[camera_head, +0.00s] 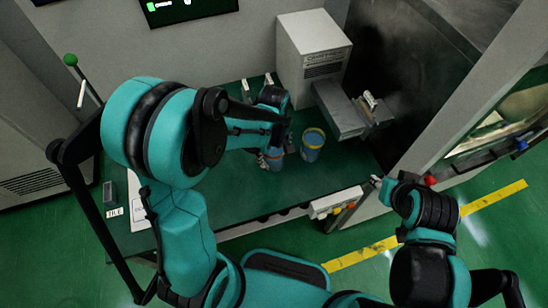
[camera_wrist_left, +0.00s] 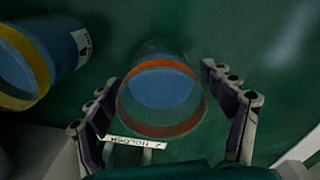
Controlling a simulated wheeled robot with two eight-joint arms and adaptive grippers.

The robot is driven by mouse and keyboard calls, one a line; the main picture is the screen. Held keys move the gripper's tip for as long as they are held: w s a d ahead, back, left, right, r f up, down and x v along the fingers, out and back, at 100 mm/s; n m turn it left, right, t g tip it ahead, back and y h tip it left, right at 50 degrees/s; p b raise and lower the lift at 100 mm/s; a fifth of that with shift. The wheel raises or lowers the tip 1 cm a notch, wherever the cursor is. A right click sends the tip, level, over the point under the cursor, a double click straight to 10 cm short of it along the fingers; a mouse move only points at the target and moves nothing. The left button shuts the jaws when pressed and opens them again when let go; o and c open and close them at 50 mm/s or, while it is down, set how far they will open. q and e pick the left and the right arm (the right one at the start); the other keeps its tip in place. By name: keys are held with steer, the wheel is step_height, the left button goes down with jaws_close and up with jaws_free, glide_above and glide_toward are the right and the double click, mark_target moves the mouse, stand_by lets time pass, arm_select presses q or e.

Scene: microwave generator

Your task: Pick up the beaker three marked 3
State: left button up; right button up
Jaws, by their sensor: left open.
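A clear beaker with an orange rim and blue contents (camera_wrist_left: 160,98) stands between the spread fingers of my left gripper (camera_wrist_left: 157,80) in the left wrist view. That gripper is open, with a gap visible on each side of the beaker. In the head view my left gripper (camera_head: 268,157) is at this beaker (camera_head: 276,153) and partly hides it. A second beaker with a yellow rim and blue contents (camera_head: 313,144) stands just to the right; it also shows in the left wrist view (camera_wrist_left: 27,62). I cannot read a 3 on either beaker. My right gripper (camera_head: 377,182) is small and unclear.
The green bench top (camera_head: 250,195) has clear room in front of the beakers. A white box-shaped device (camera_head: 314,62) stands behind them, with a grey metal unit (camera_head: 345,110) to the right. A label strip (camera_wrist_left: 135,142) lies near the orange-rimmed beaker.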

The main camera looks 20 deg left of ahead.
arm_select(q)
steer(key=shift+r, duration=0.1)
steer(key=c, duration=1.6)
